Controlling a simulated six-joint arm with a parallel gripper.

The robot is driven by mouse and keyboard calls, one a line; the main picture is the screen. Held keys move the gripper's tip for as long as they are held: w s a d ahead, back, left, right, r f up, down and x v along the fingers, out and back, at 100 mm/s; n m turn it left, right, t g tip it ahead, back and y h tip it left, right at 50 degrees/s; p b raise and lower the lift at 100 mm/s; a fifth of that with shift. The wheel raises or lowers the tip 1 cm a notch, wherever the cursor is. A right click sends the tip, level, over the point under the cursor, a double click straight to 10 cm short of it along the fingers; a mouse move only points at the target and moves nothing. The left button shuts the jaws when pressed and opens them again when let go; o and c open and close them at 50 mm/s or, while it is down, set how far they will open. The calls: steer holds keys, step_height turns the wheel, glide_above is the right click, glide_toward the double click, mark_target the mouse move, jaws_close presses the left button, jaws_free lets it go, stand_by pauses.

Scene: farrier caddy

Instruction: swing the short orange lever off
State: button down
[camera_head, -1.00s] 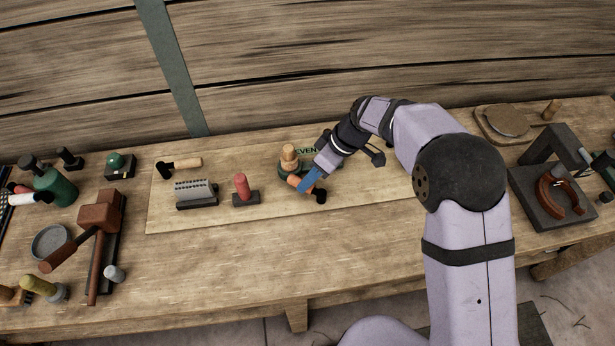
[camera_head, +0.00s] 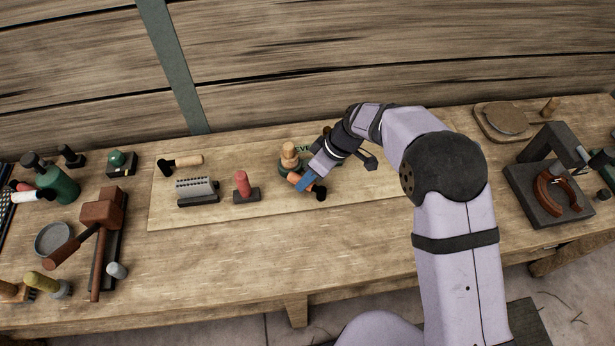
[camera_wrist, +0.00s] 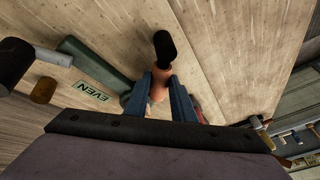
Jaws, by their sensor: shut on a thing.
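The short orange lever (camera_head: 293,178) has a black end (camera_head: 320,192) and lies low over the board, just in front of a tan peg (camera_head: 289,152) by a green base. My gripper (camera_head: 306,181), with blue fingers, is shut on the lever. In the wrist view, the orange part (camera_wrist: 163,77) shows between my fingers, and the black end (camera_wrist: 165,45) sticks out past them. The lever's far end and its joint are hidden by my gripper in the wrist view.
The green base carries an EVEN label (camera_wrist: 90,91). A red peg (camera_head: 242,184) on a black block, a grey ridged block (camera_head: 196,188) and a black-headed piece (camera_head: 184,161) stand left. A mallet (camera_head: 100,213) is further left. Bare board lies in front of the lever.

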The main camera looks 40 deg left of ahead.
steer(key=shift+f+b, duration=0.1)
steer(key=shift+b, duration=0.35)
steer(key=shift+s+f+n+g+b, duration=0.1)
steer(key=shift+s+n+g+b, duration=0.15)
steer(key=shift+n+b, duration=0.5)
steer(key=shift+s+n+g+h+b, duration=0.25)
steer(key=shift+n+h+b, duration=0.15)
steer(key=shift+n+b, duration=0.4)
steer(key=shift+s+d+n+g+h+b, duration=0.15)
steer(key=shift+s+n+g+h+b, duration=0.3)
steer(key=shift+n+b, duration=0.55)
steer(key=shift+s+d+r+n+h, duration=0.15)
steer(key=shift+s+d+n+h, duration=0.1)
steer(key=shift+n, duration=0.5)
steer(key=shift+s+d+r+n+h, duration=0.1)
steer(key=shift+s+n+h, duration=0.1)
steer(key=shift+n, duration=0.5)
steer(key=shift+g, duration=0.25)
steer(key=c, duration=1.5)
jaws_free()
steer(key=shift+b, duration=0.3)
